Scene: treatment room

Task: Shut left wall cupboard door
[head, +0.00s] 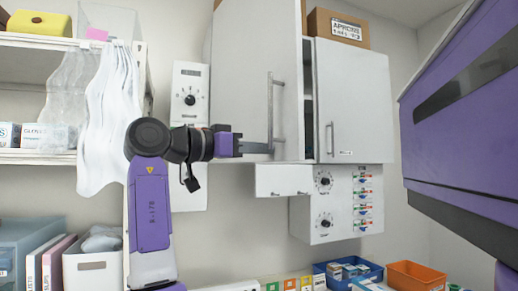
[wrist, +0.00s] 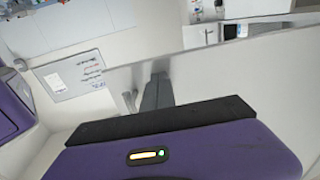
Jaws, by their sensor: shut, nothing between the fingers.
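The left wall cupboard door (head: 240,75) is a tall pale grey panel standing ajar, its free edge out from the cupboard. A dark gap shows between it and the right door (head: 355,100). Its upright bar handle (head: 280,110) is near the free edge. My gripper (head: 270,148) is shut and empty, its fingertips at the door's lower part beside the handle's lower end. I cannot tell whether they touch. In the wrist view the shut fingers (wrist: 158,90) point at the grey door face (wrist: 200,72), with the handle (wrist: 129,102) just left of them.
A box labelled aprons (head: 338,28) sits on top of the cupboard. A control box with knobs (head: 325,205) hangs below. A large purple and grey unit (head: 465,130) stands close on the right. Shelves with hanging white sheets (head: 108,115) are at left. Blue and orange bins (head: 415,275) stand below.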

